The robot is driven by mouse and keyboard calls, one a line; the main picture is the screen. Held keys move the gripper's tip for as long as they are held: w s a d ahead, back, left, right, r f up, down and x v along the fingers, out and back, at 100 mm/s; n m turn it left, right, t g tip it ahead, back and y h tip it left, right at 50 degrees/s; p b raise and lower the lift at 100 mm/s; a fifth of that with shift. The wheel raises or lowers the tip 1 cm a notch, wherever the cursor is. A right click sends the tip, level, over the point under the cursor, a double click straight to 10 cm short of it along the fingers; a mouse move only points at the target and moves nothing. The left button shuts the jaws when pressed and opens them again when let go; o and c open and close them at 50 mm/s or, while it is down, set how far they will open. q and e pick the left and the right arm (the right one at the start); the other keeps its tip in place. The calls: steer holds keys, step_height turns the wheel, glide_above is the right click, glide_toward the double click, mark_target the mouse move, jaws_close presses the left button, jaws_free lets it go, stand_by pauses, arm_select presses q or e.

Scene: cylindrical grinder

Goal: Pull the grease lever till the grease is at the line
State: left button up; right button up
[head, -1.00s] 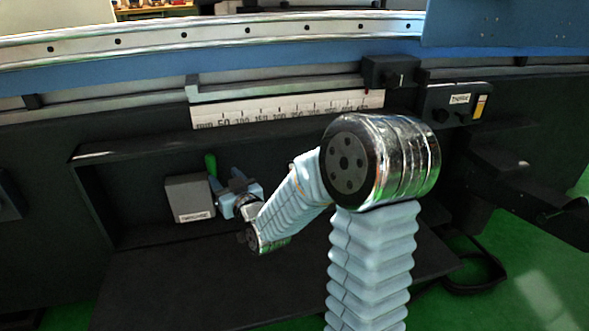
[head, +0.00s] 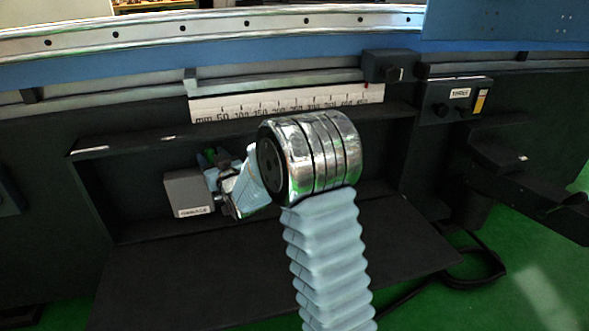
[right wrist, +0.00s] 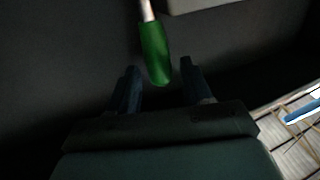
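The grease lever has a green grip (head: 209,155), partly hidden behind my right gripper in the head view. It stands at the right side of a grey labelled box (head: 187,193). In the right wrist view, the green grip (right wrist: 155,55) hangs from a metal rod, its tip between my fingertips. My right gripper (right wrist: 160,80) is open, with a visible gap on both sides of the grip. In the head view, the right gripper (head: 212,175) is at the lever. My left gripper is out of view.
A white millimetre scale (head: 285,105) runs above the recess. A dark box (head: 440,105) at the right carries knobs, a label and a yellow strip (head: 480,102). A dark shelf (head: 200,270) lies below. My right arm covers the recess's middle.

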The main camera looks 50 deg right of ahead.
jaws_close()
steer(key=shift+s+a+f+b, duration=0.1)
steer(key=shift+s+f+b, duration=0.1)
steer(key=shift+b, duration=0.35)
steer(key=b, duration=0.1)
steer(key=s+t+b, duration=0.1)
steer(key=b, duration=0.1)
steer(key=shift+a+f+n, duration=0.15)
steer(key=shift+a+n, duration=0.15)
steer(key=shift+a, duration=0.1)
steer(key=shift+s+a+t+b, duration=0.1)
steer(key=shift+s+t+b, duration=0.1)
steer(key=shift+t+b, duration=0.15)
